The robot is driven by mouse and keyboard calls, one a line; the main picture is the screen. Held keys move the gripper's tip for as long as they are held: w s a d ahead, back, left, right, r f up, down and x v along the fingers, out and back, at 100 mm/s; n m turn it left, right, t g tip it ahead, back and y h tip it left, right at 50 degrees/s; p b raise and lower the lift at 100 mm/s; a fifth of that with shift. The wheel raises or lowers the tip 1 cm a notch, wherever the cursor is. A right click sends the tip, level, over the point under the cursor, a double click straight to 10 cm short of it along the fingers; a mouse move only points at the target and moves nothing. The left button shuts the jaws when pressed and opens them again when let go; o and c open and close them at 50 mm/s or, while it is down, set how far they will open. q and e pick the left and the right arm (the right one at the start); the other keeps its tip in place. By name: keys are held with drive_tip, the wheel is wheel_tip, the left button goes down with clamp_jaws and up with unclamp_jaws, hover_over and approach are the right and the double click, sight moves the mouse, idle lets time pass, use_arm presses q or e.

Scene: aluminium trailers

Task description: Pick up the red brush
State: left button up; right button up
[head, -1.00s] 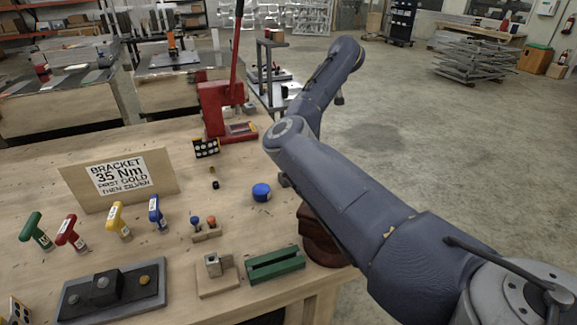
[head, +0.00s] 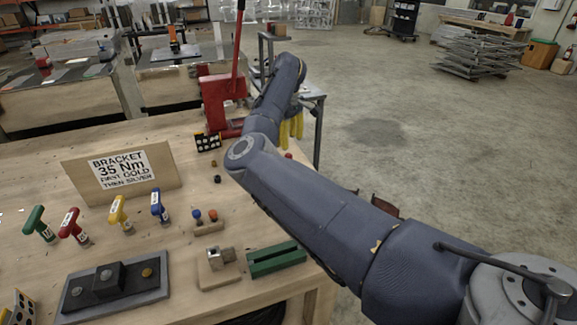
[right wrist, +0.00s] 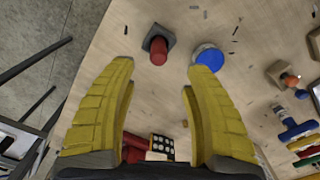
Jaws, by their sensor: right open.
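The red brush (right wrist: 158,50) shows in the right wrist view as a red, rounded handle with a dark, squarish base on the wooden table. It lies beyond the fingertips, between their lines and nearer the left finger. My right gripper (right wrist: 162,75) is open and empty, its yellow fingers apart and pointing down at the table. In the head view the right gripper (head: 291,132) hangs over the table's far right part, partly behind my arm. A small red spot below it may be the brush; my arm hides most of that area. My left gripper is not in view.
A blue round thing (right wrist: 208,57) lies close beside the brush, near the right finger. A red press (head: 222,100) stands left of my right gripper. Colored T-handled tools (head: 118,212), a sign (head: 70,180) and a green block (head: 275,258) occupy the left and front.

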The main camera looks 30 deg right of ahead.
drive_tip(key=shift+w+f, duration=0.15)
drive_tip(key=shift+f, duration=5.4)
clamp_jaws()
